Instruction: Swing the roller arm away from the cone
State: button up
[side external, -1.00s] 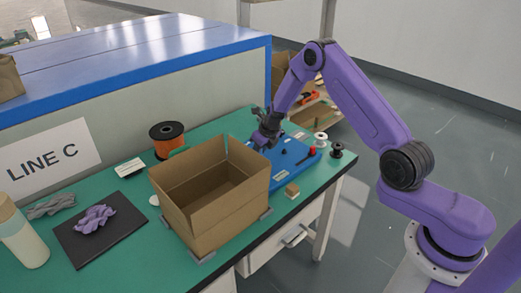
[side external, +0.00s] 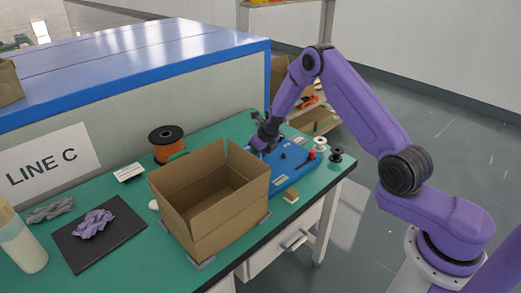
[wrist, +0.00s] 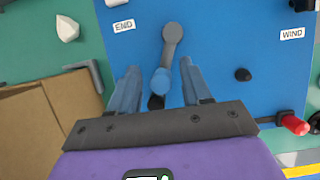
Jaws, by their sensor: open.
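The roller arm (wrist: 169,52) is a grey lever on the blue board (wrist: 225,60), with a round pivot at the top of the wrist view. Its lower end carries a blue roller (wrist: 160,82). A small dark piece (wrist: 155,102) shows just below the roller; I cannot tell whether it is the cone or whether they touch. My gripper (wrist: 159,73) is open, with one finger on each side of the roller and visible gaps between. In the side view my gripper (side external: 265,138) is low over the far left part of the board, and the roller arm is hidden there.
An open cardboard box (side external: 213,200) stands close to the board's left. A red-tipped handle (wrist: 294,124) and a black knob (wrist: 243,75) are right of my fingers. An orange spool (side external: 167,143) stands behind the box. END (wrist: 124,26) and WIND (wrist: 292,33) labels mark the board.

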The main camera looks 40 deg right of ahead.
jog(key=v, duration=1.7)
jog(key=shift+r, duration=0.2)
jog(key=shift+a, duration=0.1)
jog(key=s+a+r+n+g+y, duration=0.1)
jog(key=s+a+r+n, duration=0.1)
jog(key=s+a+n, duration=0.75)
jog(key=s+a+r+n+g+y, duration=0.15)
jog(key=s+a+n, duration=0.35)
jog(key=n, duration=0.8)
jog(key=s+d+r+n+g+h, duration=0.1)
jog(key=s+n, duration=1.1)
jog(key=n, duration=0.1)
jog(key=s+d+r+n+g+h, duration=0.1)
jog(key=s+n, duration=1.1)
jog(key=n, duration=0.1)
jog(key=shift+s+d+r, duration=0.2)
jog(key=shift+s+d, duration=0.05)
jog(key=shift+s, duration=0.15)
